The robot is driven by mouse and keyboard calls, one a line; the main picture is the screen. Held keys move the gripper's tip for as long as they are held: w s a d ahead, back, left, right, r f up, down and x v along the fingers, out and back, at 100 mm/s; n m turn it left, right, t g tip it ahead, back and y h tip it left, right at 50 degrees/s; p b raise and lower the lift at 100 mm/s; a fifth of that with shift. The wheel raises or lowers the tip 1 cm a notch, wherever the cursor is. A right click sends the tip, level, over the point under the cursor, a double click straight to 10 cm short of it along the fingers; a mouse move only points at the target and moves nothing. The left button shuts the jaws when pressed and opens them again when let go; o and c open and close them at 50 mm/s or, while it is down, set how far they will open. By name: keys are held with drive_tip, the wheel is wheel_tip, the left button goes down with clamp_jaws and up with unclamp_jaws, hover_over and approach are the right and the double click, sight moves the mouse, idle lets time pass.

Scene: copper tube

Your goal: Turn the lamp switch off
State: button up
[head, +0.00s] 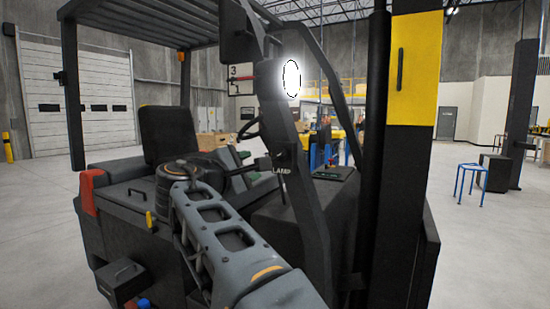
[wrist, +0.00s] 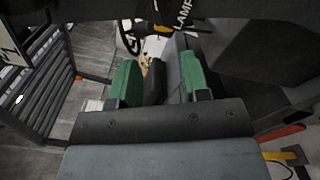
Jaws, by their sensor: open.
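The lamp (head: 291,78) glows bright white on the front pillar of a forklift in the head view. A white LAMP label (head: 281,170) is on that dark pillar; it also shows, turned sideways, at the top of the wrist view (wrist: 183,14). A small dark and yellow part beside the label, perhaps the switch (wrist: 160,31), is partly cut off by the top edge. My gripper (head: 250,166) is left of the label in the head view. Its green-padded fingers (wrist: 159,80) are apart, with the small part beyond their tips. I cannot tell the switch's position.
The forklift's steering wheel (head: 248,129) and seat (head: 167,134) are behind my gripper. The dark pillar (head: 313,215) and a thick mast (head: 400,190) stand to the right. Open floor lies left of the forklift. A blue stool (head: 472,181) stands far right.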

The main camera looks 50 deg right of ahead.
sight(276, 157)
drive_tip(key=p+x, duration=0.1)
drive_tip(key=x, duration=0.5)
drive_tip(key=p+x, duration=0.2)
drive_tip(key=x, duration=0.5)
drive_tip(key=shift+d+r, duration=0.2)
drive_tip(key=shift+r, duration=0.05)
clamp_jaws()
